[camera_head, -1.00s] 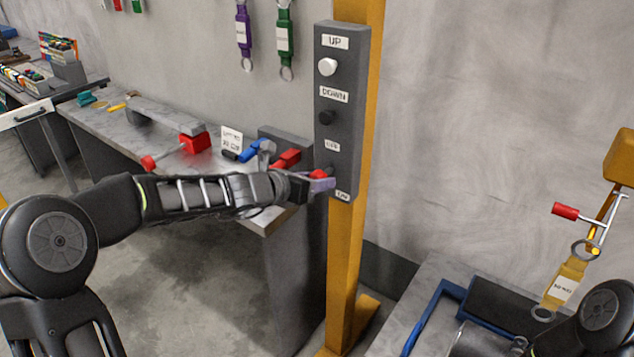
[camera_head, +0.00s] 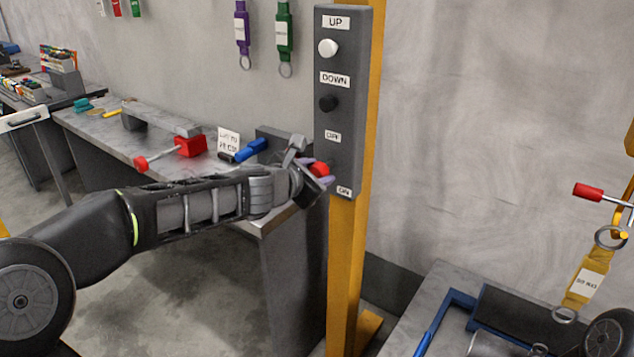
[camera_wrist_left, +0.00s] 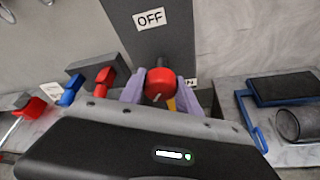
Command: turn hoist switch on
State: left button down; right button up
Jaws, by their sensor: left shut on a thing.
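The dark grey control box (camera_head: 341,120) on the yellow post carries UP, DOWN, OFF and ON labels. Its red hoist switch knob (camera_head: 320,169) sits between the OFF label (camera_head: 333,137) and the ON label (camera_head: 344,191). My left gripper (camera_head: 314,172) is at the knob, shut on it. In the left wrist view the purple fingers (camera_wrist_left: 160,90) stand on either side of the red knob (camera_wrist_left: 160,80). The OFF label (camera_wrist_left: 149,19) shows above it, and the ON label is partly hidden by a finger. My right gripper is not in view.
A white UP button (camera_head: 328,47) and a black DOWN button (camera_head: 327,102) sit above the switch. A workbench (camera_head: 105,132) with red and blue handled tools is left of the post. A yellow tag (camera_head: 586,283) hangs at the right over a table.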

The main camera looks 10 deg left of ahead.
pick_arm(q)
jog(key=m+b, duration=0.1)
jog(key=b, duration=0.1)
jog(key=m+t+y+b, duration=0.1)
jog(key=m+b, duration=0.1)
jog(key=m+t+y+b, duration=0.1)
jog(key=b, duration=0.1)
jog(key=shift+d+f+m, duration=0.1)
jog(key=shift+f+m, duration=0.2)
jog(key=m+t+b, duration=0.1)
jog(key=m+b, duration=0.1)
jog(key=b, duration=0.1)
jog(key=shift+y, duration=0.4)
jog(key=shift+r+m+t+b, duration=0.15)
jog(key=shift+m+t+b, duration=0.15)
jog(key=shift+m+b, duration=0.4)
jog(key=c, duration=0.9)
grip_release()
jog(key=shift+r, duration=0.1)
jog(key=shift+o, duration=0.2)
jog(key=shift+s, duration=0.1)
